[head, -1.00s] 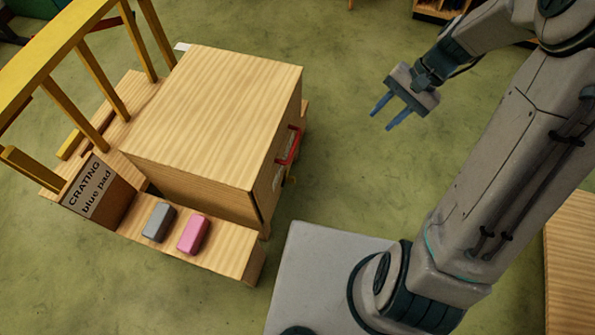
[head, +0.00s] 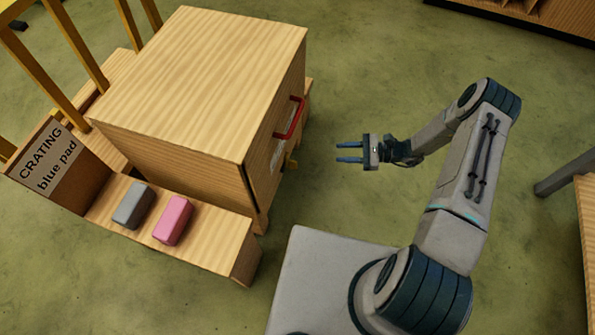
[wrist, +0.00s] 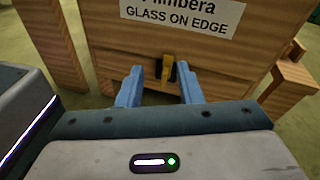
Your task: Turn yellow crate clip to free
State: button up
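The yellow clip (wrist: 167,68) shows in the wrist view on the lower part of the crate's front face, with a dark part beside it. It also shows small in the head view (head: 292,164), below the red handle. The wooden crate (head: 203,68) stands left of my arm. My gripper (head: 349,152) is open and empty, its blue fingers pointing at the crate face and still apart from it. In the wrist view my fingertips (wrist: 160,70) appear on either side of the clip. I cannot tell the clip's exact turn.
A red handle (head: 290,118) juts from the crate face; a white label reading "GLASS ON EDGE" (wrist: 182,14) is above the clip. A grey block (head: 132,206) and a pink block (head: 172,220) lie on the bench beside a "CRATING blue pad" sign (head: 48,158). Floor between gripper and crate is clear.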

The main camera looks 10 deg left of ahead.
aim_at(291, 162)
notch_tip(291, 162, down, 14)
jog(key=s+a+m+t+y+b, duration=0.2)
jog(key=m+t+b, duration=0.2)
jog(key=m, duration=0.1)
jog(key=w+a+b, duration=0.1)
jog(key=a+b, duration=0.2)
jog(key=a, duration=1)
jog(key=shift+w+a, duration=0.2)
grip_shut()
